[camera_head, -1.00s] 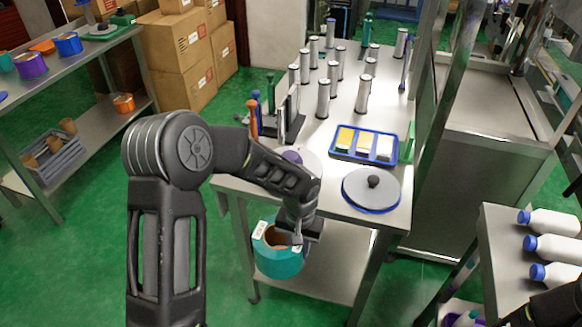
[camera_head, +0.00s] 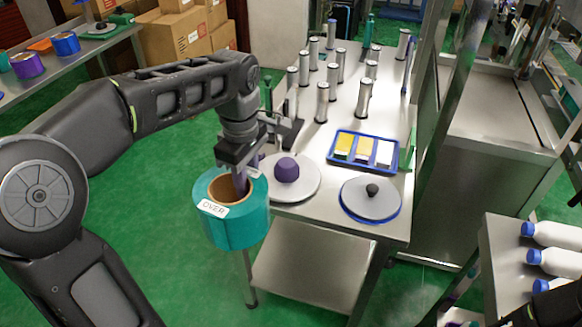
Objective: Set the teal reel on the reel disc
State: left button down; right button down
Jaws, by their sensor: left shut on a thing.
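The teal reel (camera_head: 240,224) has a brown core and a white label reading "OVER". My left gripper (camera_head: 241,182) points down and is shut on the reel at its core; the fingertips are partly hidden inside the core. The reel hangs in the air at the left front corner of the steel table, left of a pale round disc (camera_head: 304,191) with a purple hub (camera_head: 287,169), which looks like the reel disc. The disc is bare around its hub. My right gripper is not in view; only a dark part of my right arm shows at the lower right edge.
A grey disc with a black knob (camera_head: 371,190) lies on a blue one to the right. Behind are a blue tray (camera_head: 341,160) of cards and several upright silver cylinders (camera_head: 322,103). A dark upright stand is near the purple hub. White bottles (camera_head: 553,226) lie at right.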

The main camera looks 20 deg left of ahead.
aim_at(286, 173)
jog(key=i, duration=0.85)
